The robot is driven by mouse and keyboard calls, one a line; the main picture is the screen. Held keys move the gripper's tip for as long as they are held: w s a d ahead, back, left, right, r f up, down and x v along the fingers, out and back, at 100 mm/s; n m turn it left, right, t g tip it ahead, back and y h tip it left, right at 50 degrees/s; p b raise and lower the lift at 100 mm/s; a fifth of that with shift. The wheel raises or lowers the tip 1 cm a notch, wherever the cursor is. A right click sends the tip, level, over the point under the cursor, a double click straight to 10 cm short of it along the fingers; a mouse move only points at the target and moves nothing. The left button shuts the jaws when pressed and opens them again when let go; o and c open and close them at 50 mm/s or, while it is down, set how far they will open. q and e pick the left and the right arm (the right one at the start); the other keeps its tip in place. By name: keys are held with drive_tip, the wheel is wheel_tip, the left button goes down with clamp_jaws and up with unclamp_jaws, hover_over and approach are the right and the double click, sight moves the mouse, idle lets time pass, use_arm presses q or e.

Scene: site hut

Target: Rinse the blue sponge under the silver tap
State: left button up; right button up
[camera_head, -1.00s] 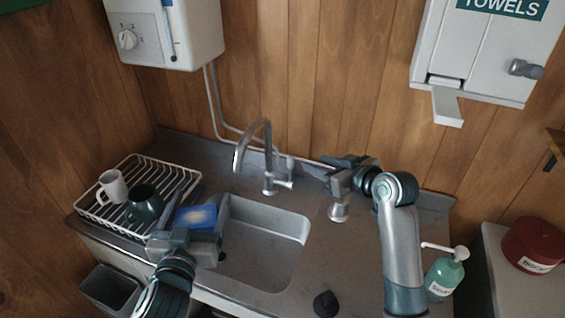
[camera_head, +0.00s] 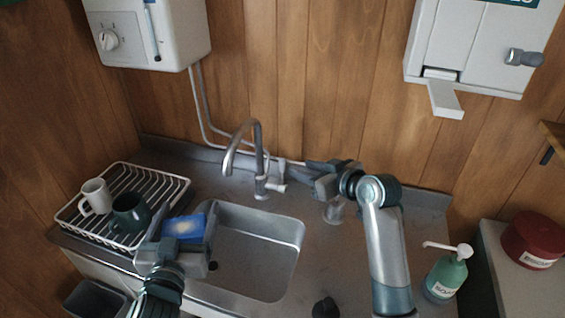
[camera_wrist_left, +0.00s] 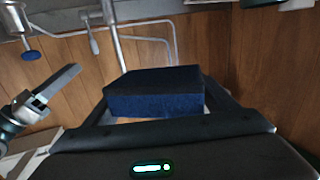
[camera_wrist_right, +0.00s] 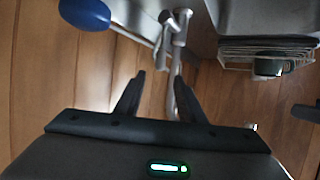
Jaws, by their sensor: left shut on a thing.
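My left gripper (camera_head: 178,240) is shut on the blue sponge (camera_head: 184,227), which is held at the left edge of the sink (camera_head: 262,255). The sponge also shows dark blue between the fingers in the left wrist view (camera_wrist_left: 155,92). The silver tap (camera_head: 257,160) stands behind the sink, its spout curving left and its lever (camera_head: 277,187) on the right. No water shows. My right gripper (camera_head: 300,172) is just right of the tap, pointing left. In the right wrist view its fingers (camera_wrist_right: 158,98) are apart and empty, with the tap (camera_wrist_right: 172,45) beyond them.
A white rack (camera_head: 72,215) with a white mug (camera_head: 95,196) and a dark mug (camera_head: 130,213) stands left of the sink. A small cup-like object (camera_head: 334,211) is under my right gripper. A green soap bottle (camera_head: 446,278) is at the right.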

sight(285, 164)
drive_tip(key=p+x, duration=0.2)
drive_tip(key=x, duration=0.9)
drive_tip(key=shift+r, duration=0.1)
drive_tip(key=shift+c, duration=0.6)
clamp_jaws()
